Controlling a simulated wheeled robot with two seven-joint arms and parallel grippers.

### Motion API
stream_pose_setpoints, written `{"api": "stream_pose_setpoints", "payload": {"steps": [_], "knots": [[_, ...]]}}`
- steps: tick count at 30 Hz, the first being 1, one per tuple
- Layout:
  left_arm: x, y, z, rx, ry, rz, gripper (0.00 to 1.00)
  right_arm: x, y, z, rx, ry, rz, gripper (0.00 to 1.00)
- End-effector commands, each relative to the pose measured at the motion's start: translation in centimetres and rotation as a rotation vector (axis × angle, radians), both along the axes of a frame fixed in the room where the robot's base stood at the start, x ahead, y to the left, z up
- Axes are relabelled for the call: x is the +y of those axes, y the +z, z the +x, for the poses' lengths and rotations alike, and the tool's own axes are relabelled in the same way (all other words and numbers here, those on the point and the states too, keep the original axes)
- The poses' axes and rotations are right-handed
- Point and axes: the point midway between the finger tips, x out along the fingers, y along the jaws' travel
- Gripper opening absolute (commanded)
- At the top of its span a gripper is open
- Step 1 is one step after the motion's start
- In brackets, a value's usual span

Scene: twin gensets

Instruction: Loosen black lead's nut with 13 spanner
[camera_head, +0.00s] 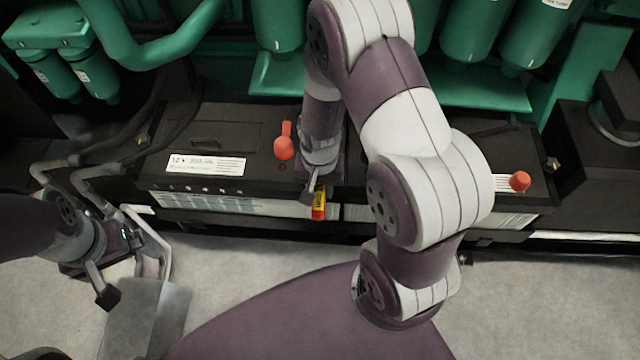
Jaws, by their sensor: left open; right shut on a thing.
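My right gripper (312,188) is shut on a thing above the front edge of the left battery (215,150). A small yellow and red piece (319,205) shows just below its fingers. I take it for part of the 13 spanner; the rest is hidden or too small to make out. A black lead (125,140) runs to a terminal (142,140) at the battery's left end; its nut is too small to make out. My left gripper (122,268) is open and empty in front of the battery's left end, apart from the lead.
A red terminal cap (284,145) stands on the left battery, left of my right gripper. A second battery (480,165) with a red cap (520,181) is to the right. Green engine parts (150,45) stand behind.

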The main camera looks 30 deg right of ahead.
Motion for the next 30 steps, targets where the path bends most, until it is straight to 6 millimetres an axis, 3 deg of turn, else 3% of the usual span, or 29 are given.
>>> {"api": "stream_pose_setpoints", "payload": {"steps": [30], "knots": [[0.0, -0.8, 0.0, 0.000, 0.000, 0.000, 1.00, 0.0, -1.5, 0.0, -0.001, -0.001, -0.001, 0.00]]}}
